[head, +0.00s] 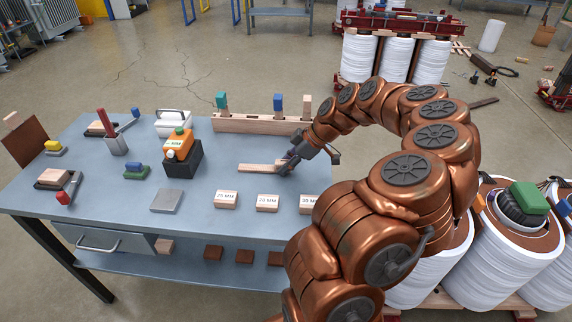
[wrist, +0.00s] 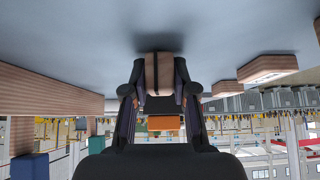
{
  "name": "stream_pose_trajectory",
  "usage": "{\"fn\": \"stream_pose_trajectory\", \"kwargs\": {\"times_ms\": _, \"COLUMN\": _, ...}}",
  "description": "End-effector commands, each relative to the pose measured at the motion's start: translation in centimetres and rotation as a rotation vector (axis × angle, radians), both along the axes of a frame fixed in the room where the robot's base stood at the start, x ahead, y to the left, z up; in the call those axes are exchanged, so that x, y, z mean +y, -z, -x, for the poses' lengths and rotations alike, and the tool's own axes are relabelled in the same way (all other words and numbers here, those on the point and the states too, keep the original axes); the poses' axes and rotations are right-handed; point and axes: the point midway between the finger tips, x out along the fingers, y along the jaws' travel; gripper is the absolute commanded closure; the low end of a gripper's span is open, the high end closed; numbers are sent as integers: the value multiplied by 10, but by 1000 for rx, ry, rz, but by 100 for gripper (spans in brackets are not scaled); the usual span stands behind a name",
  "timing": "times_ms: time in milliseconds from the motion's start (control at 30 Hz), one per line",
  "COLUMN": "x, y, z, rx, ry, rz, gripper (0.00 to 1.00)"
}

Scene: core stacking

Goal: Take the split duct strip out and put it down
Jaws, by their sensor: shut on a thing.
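The split duct strip (head: 259,168) is a pale wooden strip with a dark lengthwise split, lying low and level over the blue-grey table. My gripper (head: 286,164) is shut on its right end. In the wrist view, which is upside down, the strip's end (wrist: 152,70) shows between both fingers, with a dark shadow on the table close to it. Whether the strip touches the tabletop is hard to tell. The far part of the strip is hidden in the wrist view.
Behind the strip is a long wooden rack (head: 235,124) with teal, blue and wooden upright pieces. Labelled wooden blocks (head: 267,202) stand in front. An orange container (head: 178,143) on a black stand is to the left. Bare table (head: 215,172) lies between that stand and the strip.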

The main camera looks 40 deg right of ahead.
Motion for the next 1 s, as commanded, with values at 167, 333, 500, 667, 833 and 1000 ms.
{"fn": "stream_pose_trajectory", "kwargs": {"times_ms": 167, "x": 0, "y": 0, "z": 0, "rx": 0, "ry": 0, "rz": 0, "gripper": 80}}
{"fn": "stream_pose_trajectory", "kwargs": {"times_ms": 333, "x": 0, "y": 0, "z": 0, "rx": 1, "ry": -1, "rz": -1, "gripper": 62}}
{"fn": "stream_pose_trajectory", "kwargs": {"times_ms": 500, "x": 0, "y": 0, "z": 0, "rx": 0, "ry": -1, "rz": 0, "gripper": 44}}
{"fn": "stream_pose_trajectory", "kwargs": {"times_ms": 667, "x": 0, "y": 0, "z": 0, "rx": 0, "ry": -1, "rz": 0, "gripper": 44}}
{"fn": "stream_pose_trajectory", "kwargs": {"times_ms": 833, "x": -1, "y": -1, "z": 1, "rx": 0, "ry": -1, "rz": 0, "gripper": 44}}
{"fn": "stream_pose_trajectory", "kwargs": {"times_ms": 1000, "x": -8, "y": -13, "z": 7, "rx": 0, "ry": 1, "rz": 2, "gripper": 44}}
